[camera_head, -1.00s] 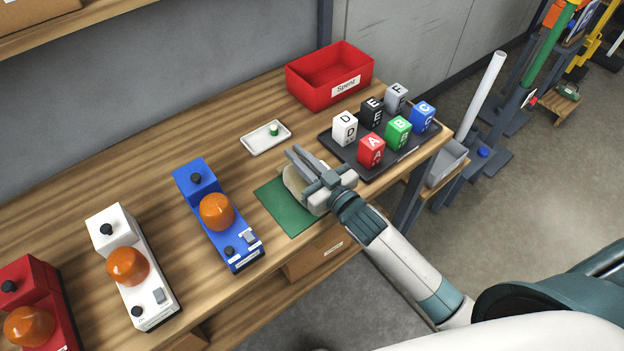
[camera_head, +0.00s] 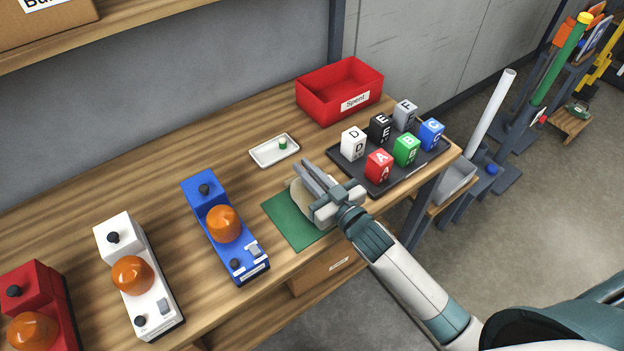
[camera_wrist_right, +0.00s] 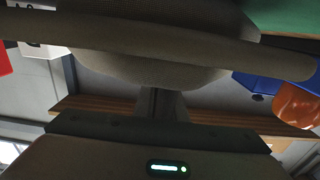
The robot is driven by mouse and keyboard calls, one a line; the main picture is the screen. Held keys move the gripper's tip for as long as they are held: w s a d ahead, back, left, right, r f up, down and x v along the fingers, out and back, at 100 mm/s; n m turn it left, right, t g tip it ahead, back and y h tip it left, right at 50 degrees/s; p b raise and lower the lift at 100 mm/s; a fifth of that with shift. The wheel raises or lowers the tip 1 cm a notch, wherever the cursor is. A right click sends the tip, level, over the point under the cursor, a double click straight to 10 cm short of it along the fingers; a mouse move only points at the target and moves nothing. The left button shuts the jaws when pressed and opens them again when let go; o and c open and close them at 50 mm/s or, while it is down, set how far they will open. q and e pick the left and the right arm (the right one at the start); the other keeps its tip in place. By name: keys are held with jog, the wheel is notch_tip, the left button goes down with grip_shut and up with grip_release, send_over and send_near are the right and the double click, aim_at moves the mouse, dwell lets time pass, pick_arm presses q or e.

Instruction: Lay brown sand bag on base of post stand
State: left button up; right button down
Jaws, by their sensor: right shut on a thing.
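My right gripper (camera_head: 322,180) is over the green mat (camera_head: 287,228) near the bench's front edge, shut on a pale tan, rounded bag, the brown sand bag (camera_head: 302,204). The gripper hides much of the bag; I cannot tell whether it still touches the mat. In the right wrist view the bag's rounded underside (camera_wrist_right: 150,72) bulges between the fingers. Post stands are on the floor to the right: one with a white post (camera_head: 492,115) and one with a green post (camera_head: 561,62). Their dark bases partly overlap in view. My left gripper is out of view.
A black tray (camera_head: 352,178) of lettered blocks lies right of the gripper, close to it. A blue beacon unit (camera_head: 238,255) is left of the mat. A red bin (camera_head: 318,104) and a white dish (camera_head: 262,158) are behind. A grey bin (camera_head: 457,184) stands beyond the bench end.

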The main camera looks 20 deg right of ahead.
jog(key=shift+r, duration=0.25)
jog(key=shift+w+d+r+b, duration=0.1)
jog(key=shift+r+b, duration=0.6)
jog(key=shift+r, duration=1.3)
jog(key=w+d+r+b, duration=0.3)
jog(key=w+d+r, duration=0.2)
jog(key=d, duration=0.5)
jog(key=shift+w+r+b, duration=0.35)
jog(key=shift+r, duration=0.55)
jog(key=shift+a+f, duration=0.1)
jog(key=shift+a, duration=0.05)
